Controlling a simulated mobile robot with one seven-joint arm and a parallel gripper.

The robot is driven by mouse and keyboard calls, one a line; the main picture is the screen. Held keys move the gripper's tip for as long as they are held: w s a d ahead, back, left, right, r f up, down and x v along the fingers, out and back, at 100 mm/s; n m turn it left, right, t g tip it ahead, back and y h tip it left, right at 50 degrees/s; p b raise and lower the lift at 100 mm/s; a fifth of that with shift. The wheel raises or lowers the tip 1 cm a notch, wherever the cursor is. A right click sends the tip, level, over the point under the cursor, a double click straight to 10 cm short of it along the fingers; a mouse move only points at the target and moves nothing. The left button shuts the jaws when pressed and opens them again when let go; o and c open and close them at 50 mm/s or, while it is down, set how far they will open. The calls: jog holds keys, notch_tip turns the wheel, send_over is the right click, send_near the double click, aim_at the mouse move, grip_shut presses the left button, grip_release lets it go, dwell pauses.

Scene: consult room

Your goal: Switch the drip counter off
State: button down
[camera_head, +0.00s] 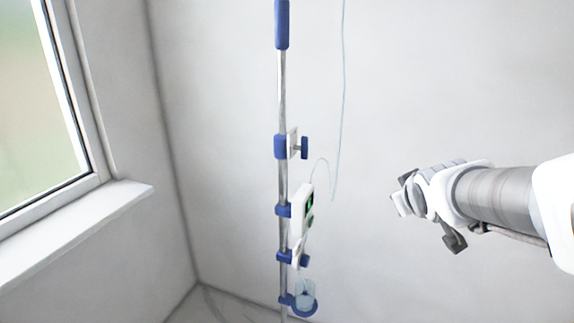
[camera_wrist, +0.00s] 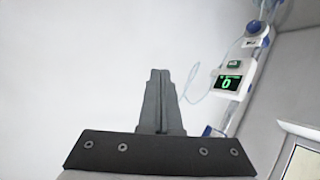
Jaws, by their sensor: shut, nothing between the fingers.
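The drip counter (camera_head: 304,210) is a white box clamped to the pole, with a dark screen lit green. In the wrist view the drip counter (camera_wrist: 233,87) shows its screen with large green characters and a green button or switch above the screen. My gripper (camera_head: 397,203) is to the right of the pole, apart from the counter. In the wrist view my gripper (camera_wrist: 158,76) has its fingers shut together, empty, against bare wall, left of the counter.
The drip pole (camera_head: 282,92) has blue clamps, a knobbed clamp (camera_head: 303,148) above and a cup holder (camera_head: 304,298) below. A thin tube (camera_head: 341,95) hangs between pole and gripper. A window (camera_head: 40,110) with a sill is at the left.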

aim_at(311, 222)
jog(key=w+a+f+n+t+y+b, duration=0.1)
jog(key=w+f+n+t+y+b, duration=0.1)
jog(key=f, duration=0.4)
jog(key=w+a+f+n+t+y+b, duration=0.2)
jog(key=w+f+n+y+b, duration=0.2)
jog(key=w+f+n+b, duration=0.1)
jog(key=w+a+f+n+t+y+b, duration=0.1)
jog(key=w+f+n+t+y+b, duration=0.2)
jog(key=f+b, duration=0.3)
jog(key=shift+w+a+f+n+y+b, duration=0.15)
jog(key=shift+w+f+n+y+b, duration=0.25)
jog(key=shift+f, duration=0.4)
jog(key=w+a, duration=0.3)
jog(key=a, duration=0.5)
jog(key=shift+w+p, duration=0.25)
jog(key=shift+p, duration=0.1)
jog(key=shift+a, duration=0.15)
dwell(0.9)
